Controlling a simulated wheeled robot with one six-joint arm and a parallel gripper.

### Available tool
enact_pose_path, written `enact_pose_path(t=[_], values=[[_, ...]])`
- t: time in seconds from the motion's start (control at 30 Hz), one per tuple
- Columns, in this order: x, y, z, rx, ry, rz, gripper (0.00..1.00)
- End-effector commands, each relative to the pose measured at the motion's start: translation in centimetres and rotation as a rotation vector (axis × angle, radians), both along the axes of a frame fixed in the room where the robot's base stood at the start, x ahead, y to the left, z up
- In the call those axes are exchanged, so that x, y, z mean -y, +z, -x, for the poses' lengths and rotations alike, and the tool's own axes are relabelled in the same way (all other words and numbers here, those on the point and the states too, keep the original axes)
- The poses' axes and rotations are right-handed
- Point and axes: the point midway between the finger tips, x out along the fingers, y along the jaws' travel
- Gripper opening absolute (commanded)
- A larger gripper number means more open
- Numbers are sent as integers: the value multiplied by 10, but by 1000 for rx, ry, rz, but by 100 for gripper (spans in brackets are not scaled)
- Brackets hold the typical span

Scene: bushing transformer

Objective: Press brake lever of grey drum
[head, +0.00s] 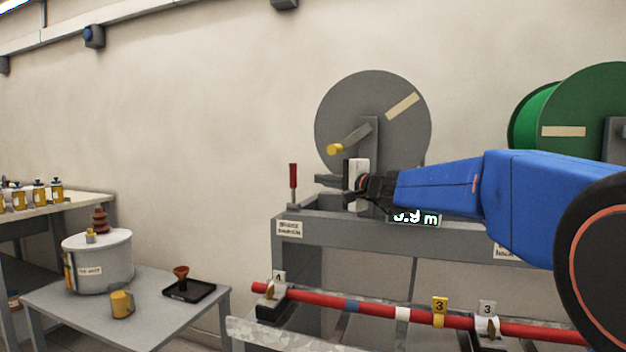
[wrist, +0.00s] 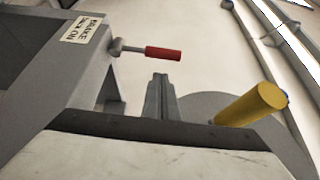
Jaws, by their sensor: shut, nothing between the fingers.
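The grey drum (head: 385,105) stands on a grey frame against the wall and carries a crank with a yellow knob (head: 335,149). Its brake lever (head: 293,182), with a red grip, stands upright at the frame's left end. In the wrist view the lever's red grip (wrist: 163,53) lies beyond the fingertips, and the yellow knob (wrist: 252,104) is at right. My gripper (head: 318,180) is shut and empty, pointing left just right of the lever with a visible gap. Its closed fingers also show in the wrist view (wrist: 159,80).
A brake label (head: 289,228) is on the frame below the lever. A length display (head: 415,218) sits under my arm. A green drum (head: 585,115) stands at right. A red cable (head: 370,307) runs in front. A low table (head: 150,325) holds a white pot (head: 98,262).

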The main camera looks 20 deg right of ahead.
Motion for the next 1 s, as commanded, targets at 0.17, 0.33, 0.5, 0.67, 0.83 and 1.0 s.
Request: enact_pose_path(t=[0.17, 0.33, 0.5, 0.67, 0.83, 1.0], values=[[-11, -1, -24, -2, 2, 0, 0], [-22, -1, -50, -1, 2, 0, 0], [-31, 0, -71, 0, 2, 0, 0], [-36, 0, -82, -1, 1, 0, 0], [-38, 0, -85, 0, 1, 1, 0], [-38, 0, -85, 0, 1, 1, 0]])
